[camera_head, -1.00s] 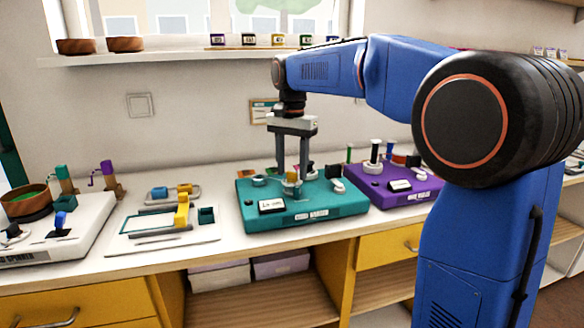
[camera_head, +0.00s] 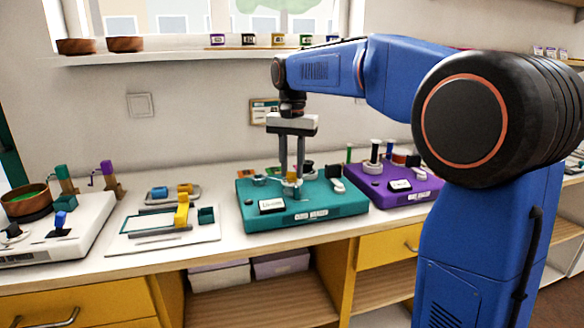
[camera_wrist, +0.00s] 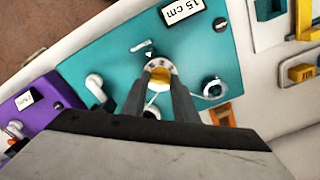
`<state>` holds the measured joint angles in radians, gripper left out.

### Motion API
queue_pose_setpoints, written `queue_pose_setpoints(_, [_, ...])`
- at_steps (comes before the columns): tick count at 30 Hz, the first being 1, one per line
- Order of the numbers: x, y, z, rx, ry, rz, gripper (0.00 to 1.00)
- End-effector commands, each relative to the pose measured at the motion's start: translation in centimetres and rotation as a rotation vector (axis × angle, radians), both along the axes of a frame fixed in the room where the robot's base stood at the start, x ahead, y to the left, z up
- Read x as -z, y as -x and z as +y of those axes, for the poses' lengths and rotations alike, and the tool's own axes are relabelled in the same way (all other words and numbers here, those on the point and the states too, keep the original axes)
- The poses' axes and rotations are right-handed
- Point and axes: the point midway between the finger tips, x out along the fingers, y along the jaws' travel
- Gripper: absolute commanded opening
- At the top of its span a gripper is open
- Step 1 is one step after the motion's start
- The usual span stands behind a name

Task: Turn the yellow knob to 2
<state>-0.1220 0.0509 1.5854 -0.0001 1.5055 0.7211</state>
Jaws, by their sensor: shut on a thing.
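The yellow knob (camera_head: 291,178) stands on the teal board (camera_head: 318,212). It also shows in the wrist view (camera_wrist: 160,75), on a white round dial (camera_wrist: 152,64) with small marks that I cannot read. My gripper (camera_head: 291,176) points straight down and is shut on the yellow knob. In the wrist view its two fingers (camera_wrist: 160,88) flank the knob and hide part of it and of the dial. Which mark the knob points to is too small to tell.
The purple board (camera_head: 410,195) stands to the right.

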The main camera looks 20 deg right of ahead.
Motion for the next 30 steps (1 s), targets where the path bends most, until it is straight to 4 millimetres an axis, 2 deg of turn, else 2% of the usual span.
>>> queue_pose_setpoints(15, [-0.04, -0.01, 0.00, -0.416, 0.000, -0.001, 0.04])
queue_pose_setpoints(21, [-0.04, -0.01, 0.00, -0.523, 0.000, -0.001, 0.04])
queue_pose_setpoints(30, [-0.05, -0.01, 0.00, -0.593, 0.000, -0.001, 0.04])
